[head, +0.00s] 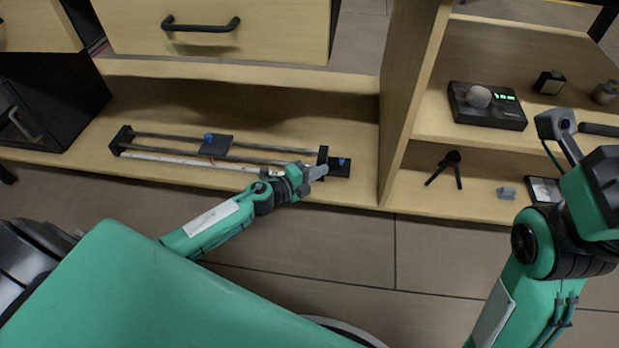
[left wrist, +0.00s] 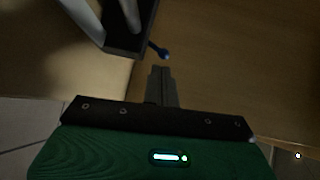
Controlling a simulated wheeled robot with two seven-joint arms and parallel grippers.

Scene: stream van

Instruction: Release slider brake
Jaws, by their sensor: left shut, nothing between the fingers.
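The camera slider (head: 215,150), two rails with dark end blocks, lies on the lower shelf. Its carriage (head: 216,146) with a blue knob (head: 208,137) sits left of the middle. A small blue-tipped lever (head: 341,161) shows at the slider's right end; I take it for the brake. It also shows in the left wrist view (left wrist: 160,51), beside a dark block (left wrist: 128,30). My left gripper (head: 318,172) is shut and empty at the right end block, its tips (left wrist: 160,72) just short of the lever, apparently apart from it. My right gripper's fingers are not visible.
A drawer with a black handle (head: 201,25) overhangs the shelf behind the slider. An upright panel (head: 408,110) stands right of it. Beyond are a black device (head: 487,106) on the upper shelf and a small tripod (head: 447,168) below. The floor in front is clear.

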